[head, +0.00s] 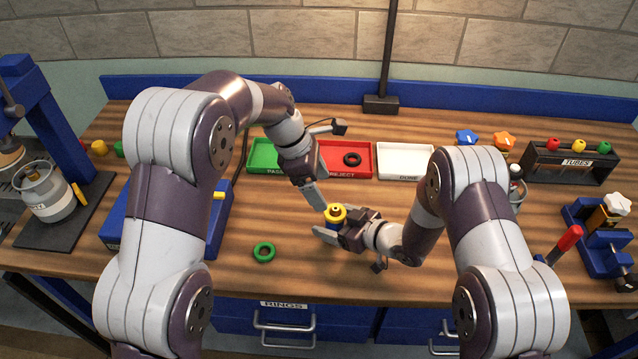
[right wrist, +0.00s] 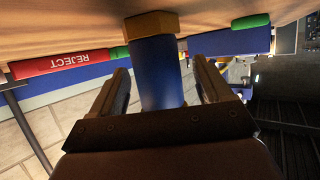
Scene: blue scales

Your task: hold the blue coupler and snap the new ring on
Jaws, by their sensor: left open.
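The blue coupler (head: 333,225) stands upright above the front middle of the bench, with a yellow collar and a dark centre at its top. A green ring (head: 263,251) lies flat on the bench to the left.
Behind are a green tray (head: 263,153), a red REJECT tray (head: 343,174) with a black ring (head: 352,159), and a white tray (head: 404,163). A TUBES rack (head: 570,165) and a red-handled tool (head: 566,241) are at right. The bench front around the green ring is clear.

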